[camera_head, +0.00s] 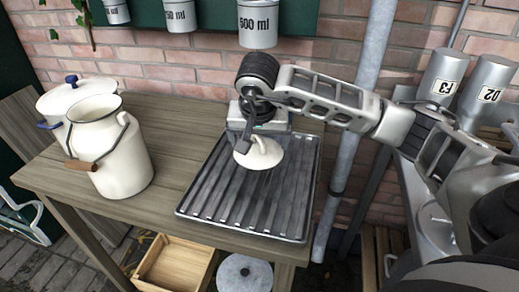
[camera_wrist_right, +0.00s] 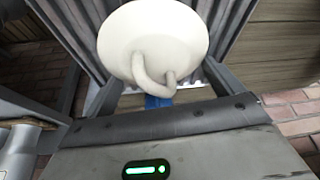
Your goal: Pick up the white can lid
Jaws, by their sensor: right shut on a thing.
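The white can lid (camera_head: 266,158) is a round cream-white disc with a loop handle on top. It is over the ribbed dark tray (camera_head: 210,205) on the wooden table; I cannot tell whether it touches the tray. My right gripper (camera_head: 246,142) reaches down from above and is shut on the lid at its handle. In the right wrist view the lid (camera_wrist_right: 153,30) fills the top middle, its handle towards the gripper (camera_wrist_right: 157,92); the fingertips are hard to make out there. The white can (camera_head: 122,160) stands open and upright at left, with a wire bail and wooden grip. My left gripper is out of view.
A white pot with blue knobs (camera_head: 58,98) stands behind the can. Labelled measuring cups (camera_head: 258,38) hang above on the wall rail. A grey pipe (camera_head: 350,130) rises right of the tray. Metal cans (camera_head: 442,75) stand at right. A wooden crate (camera_head: 172,265) is below the table.

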